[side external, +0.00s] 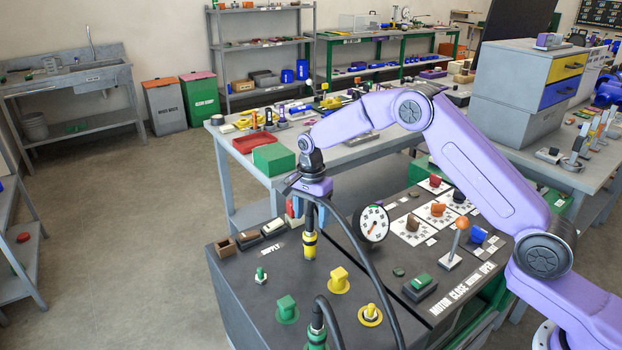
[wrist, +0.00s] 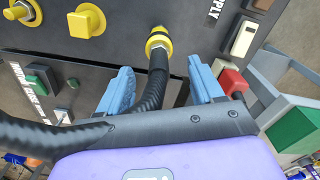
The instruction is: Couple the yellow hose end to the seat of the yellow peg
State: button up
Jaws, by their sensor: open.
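The yellow hose end (side external: 310,246) stands upright on the dark cart top, with its black hose rising from it. It also shows in the wrist view (wrist: 158,41). My gripper (side external: 304,211) is above it, jaws open. In the wrist view the hose passes between the two blue fingers (wrist: 160,67), nearer the left one, with a gap to the right one. The yellow peg (side external: 370,312) stands in a round yellow seat at the front right of the cart, apart from the hose end. It shows at the top left of the wrist view (wrist: 22,11).
A yellow square block (side external: 340,279) stands between hose end and peg. A green peg (side external: 261,275), green block (side external: 287,307) and green hose end (side external: 317,332) are nearby. A gauge (side external: 373,223) stands right of my gripper. A black hose (side external: 360,250) arches across the cart.

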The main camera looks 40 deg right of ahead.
notch_tip(320, 180, up, 12)
dwell(0.4)
jog(key=shift+a, duration=0.1)
